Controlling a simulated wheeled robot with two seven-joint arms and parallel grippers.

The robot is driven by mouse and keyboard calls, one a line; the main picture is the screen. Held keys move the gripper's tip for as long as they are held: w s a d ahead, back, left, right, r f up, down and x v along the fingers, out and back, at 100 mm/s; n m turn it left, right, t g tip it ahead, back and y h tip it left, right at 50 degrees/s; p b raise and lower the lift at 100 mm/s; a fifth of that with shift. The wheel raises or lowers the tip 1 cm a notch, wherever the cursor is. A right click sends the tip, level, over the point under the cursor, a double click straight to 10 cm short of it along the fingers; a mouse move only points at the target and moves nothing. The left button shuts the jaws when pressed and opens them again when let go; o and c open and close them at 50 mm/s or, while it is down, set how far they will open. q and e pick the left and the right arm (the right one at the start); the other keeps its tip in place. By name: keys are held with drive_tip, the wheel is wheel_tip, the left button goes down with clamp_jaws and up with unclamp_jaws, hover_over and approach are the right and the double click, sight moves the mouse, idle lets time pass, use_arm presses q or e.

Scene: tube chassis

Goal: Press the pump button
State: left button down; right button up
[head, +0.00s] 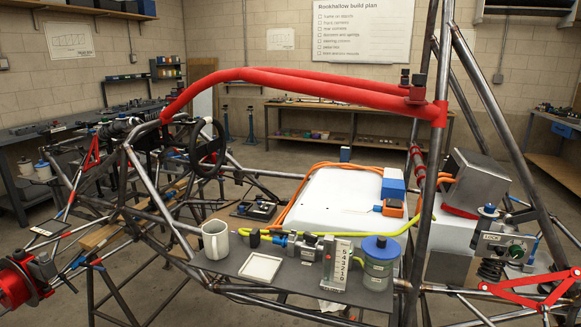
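No pump button is clearly labelled in the head view. A small silver pump-like block (307,247) with blue fittings sits on the dark shelf (225,262) at the front of the tube chassis. A grey-faced box (493,243) with a round green part (515,251) is mounted at the right; whether the green part is a button I cannot tell. A jar with a blue lid (377,262) stands on the shelf beside an upright numbered gauge (337,265). Neither of my grippers is in view.
A white mug (215,240) and an empty white tray (260,268) are on the shelf's left part. A thick upright tube (424,220) stands between the jar and the grey-faced box. A yellow-green hose (350,232) and orange cables run behind. A red padded bar (300,84) crosses above.

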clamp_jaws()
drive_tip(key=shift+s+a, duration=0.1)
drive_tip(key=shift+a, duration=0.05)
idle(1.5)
